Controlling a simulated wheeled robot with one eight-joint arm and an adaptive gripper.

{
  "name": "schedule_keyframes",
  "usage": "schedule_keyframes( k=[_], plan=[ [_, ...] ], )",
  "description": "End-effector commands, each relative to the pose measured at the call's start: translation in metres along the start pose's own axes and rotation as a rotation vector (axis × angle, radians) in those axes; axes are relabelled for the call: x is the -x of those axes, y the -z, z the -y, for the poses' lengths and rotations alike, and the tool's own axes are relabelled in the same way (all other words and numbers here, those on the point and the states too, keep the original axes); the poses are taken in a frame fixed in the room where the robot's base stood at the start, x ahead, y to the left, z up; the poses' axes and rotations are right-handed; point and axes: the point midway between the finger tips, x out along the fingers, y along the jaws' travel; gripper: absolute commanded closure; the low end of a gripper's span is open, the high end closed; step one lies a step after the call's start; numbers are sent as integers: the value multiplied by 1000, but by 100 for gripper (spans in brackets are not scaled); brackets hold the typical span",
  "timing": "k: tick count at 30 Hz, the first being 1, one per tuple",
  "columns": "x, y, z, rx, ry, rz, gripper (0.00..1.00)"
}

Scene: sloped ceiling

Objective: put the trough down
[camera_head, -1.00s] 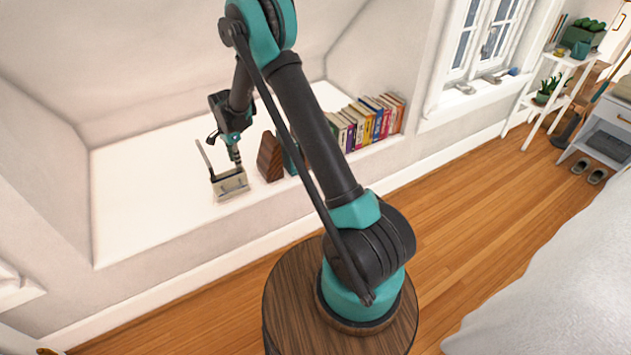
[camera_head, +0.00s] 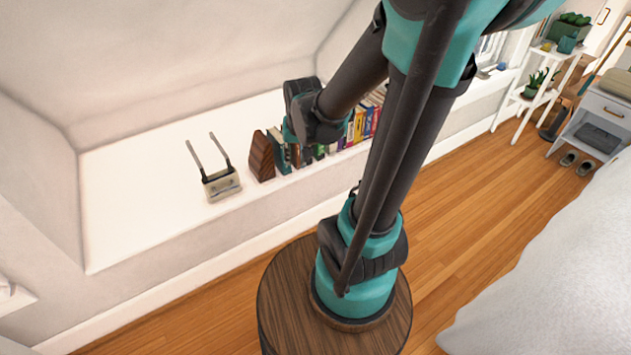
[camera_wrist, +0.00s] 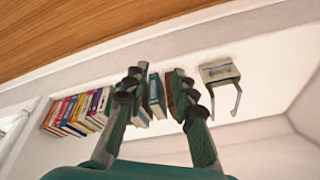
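There the fingers are mostly hidden by the wrist and hard to make out.
A dark brown wedge-shaped block (camera_head: 262,157) stands right of the trough. Next to it is a row of books (camera_head: 362,124), partly behind my arm. The ledge left of the trough is clear. The sloped ceiling (camera_head: 190,60) rises over the ledge.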

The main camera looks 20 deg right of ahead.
Motion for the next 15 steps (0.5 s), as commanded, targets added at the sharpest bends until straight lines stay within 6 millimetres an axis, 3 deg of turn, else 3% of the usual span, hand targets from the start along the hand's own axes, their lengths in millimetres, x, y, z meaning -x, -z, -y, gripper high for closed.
schedule_keyframes(
  k=[1, 6, 10, 15],
  plan=[
    [4, -18, -12, 36, -1, -13, 74],
    [8, -58, -38, 165, -7, -49, 74],
    [8, -76, -48, 224, -12, -65, 74],
    [7, -84, -52, 252, -14, -72, 74]
  ],
)
